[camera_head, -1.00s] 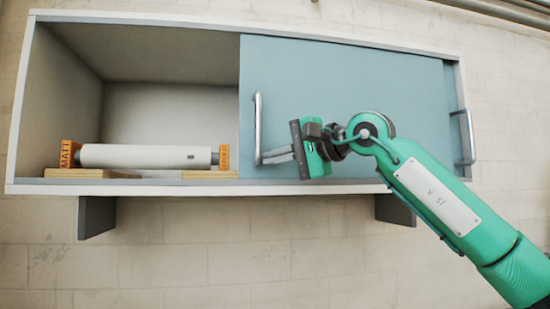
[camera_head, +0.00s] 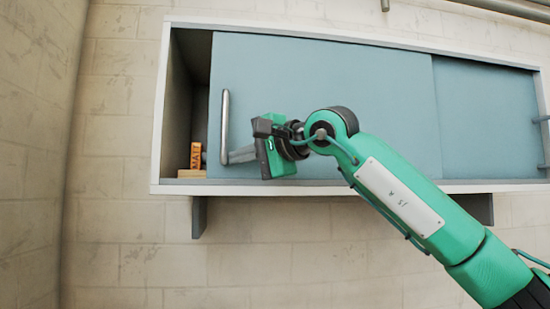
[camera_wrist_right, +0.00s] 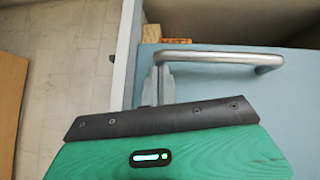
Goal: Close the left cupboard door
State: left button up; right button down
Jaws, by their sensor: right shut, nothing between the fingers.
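The left cupboard door (camera_head: 330,85) is a blue sliding panel with a grey bar handle (camera_head: 225,115) near its left edge. It covers most of the left side, leaving a narrow dark opening (camera_head: 190,80) at the far left. My right gripper (camera_head: 234,156) is shut and empty, its fingertips at the lower end of the handle, on its right side. In the right wrist view the fingers (camera_wrist_right: 158,72) lie against or very close to one end of the handle (camera_wrist_right: 220,57); contact is not certain. My left gripper is not in view.
An orange block marked MATT (camera_head: 196,156) on a wooden piece (camera_head: 191,173) shows inside the opening. The right blue panel (camera_head: 485,110) has its own handle (camera_head: 543,118). The cupboard frame's left side wall (camera_head: 160,110) bounds the opening. Brick wall shows below.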

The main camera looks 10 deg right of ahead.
jog(key=a, duration=0.9)
jog(key=shift+s+a, duration=0.15)
jog(key=shift+a, duration=0.05)
